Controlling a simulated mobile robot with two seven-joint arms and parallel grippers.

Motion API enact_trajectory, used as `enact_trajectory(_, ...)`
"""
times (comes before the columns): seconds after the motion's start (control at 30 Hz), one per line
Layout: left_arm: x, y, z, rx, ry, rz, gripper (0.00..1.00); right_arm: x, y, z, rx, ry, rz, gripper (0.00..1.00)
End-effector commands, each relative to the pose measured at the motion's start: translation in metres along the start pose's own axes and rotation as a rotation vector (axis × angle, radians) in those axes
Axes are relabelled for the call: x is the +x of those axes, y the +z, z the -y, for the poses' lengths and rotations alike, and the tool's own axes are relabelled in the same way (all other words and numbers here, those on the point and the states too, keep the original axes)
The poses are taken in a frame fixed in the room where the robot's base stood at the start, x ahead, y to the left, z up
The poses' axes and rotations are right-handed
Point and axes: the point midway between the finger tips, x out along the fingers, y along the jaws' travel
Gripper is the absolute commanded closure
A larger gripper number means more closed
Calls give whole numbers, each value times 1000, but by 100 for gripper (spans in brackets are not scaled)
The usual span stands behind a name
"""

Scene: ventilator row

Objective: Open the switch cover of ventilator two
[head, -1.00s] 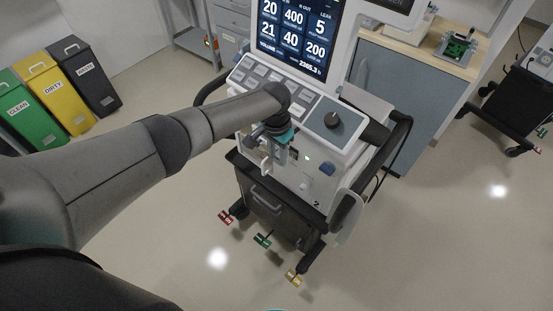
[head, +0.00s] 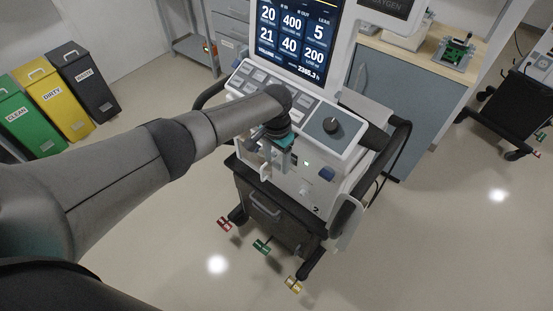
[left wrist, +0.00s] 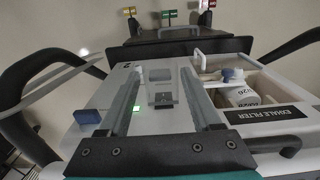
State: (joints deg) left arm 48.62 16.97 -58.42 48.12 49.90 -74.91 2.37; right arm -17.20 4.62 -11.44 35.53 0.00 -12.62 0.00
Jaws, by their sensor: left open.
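Ventilator two (head: 316,209), a white machine with a "2" on its front and a lit screen, stands in the middle of the head view. My left gripper (head: 270,157) is at its front panel, below the sloped keypad, and partly hidden by my arm. In the left wrist view my left gripper (left wrist: 160,76) is open, with one finger on each side of the switch cover (left wrist: 162,88). The cover looks like a small pale box with a dark part at its near edge. It seems down; I cannot tell whether the fingers touch it. My right gripper is not in view.
An exhale filter bay (left wrist: 265,113) is at the right. Black side handles (head: 398,140) flank the machine. Bins (head: 65,104) stand at left; the floor in front is clear.

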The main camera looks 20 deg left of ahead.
Motion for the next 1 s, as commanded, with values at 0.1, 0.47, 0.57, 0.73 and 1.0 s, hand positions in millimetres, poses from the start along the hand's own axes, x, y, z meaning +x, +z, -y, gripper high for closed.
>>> enact_trajectory(0.1,-1,0,0,0,0,-2,35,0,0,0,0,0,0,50)
enact_trajectory(0.47,-41,-1,1,1,0,-5,35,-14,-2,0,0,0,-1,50)
enact_trajectory(0.57,-63,-1,1,1,-1,-5,35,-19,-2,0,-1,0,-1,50)
enact_trajectory(0.73,-101,-1,1,1,-1,-5,35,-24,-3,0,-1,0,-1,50)
enact_trajectory(1.0,-144,-1,0,0,0,-2,35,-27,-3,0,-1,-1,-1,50)
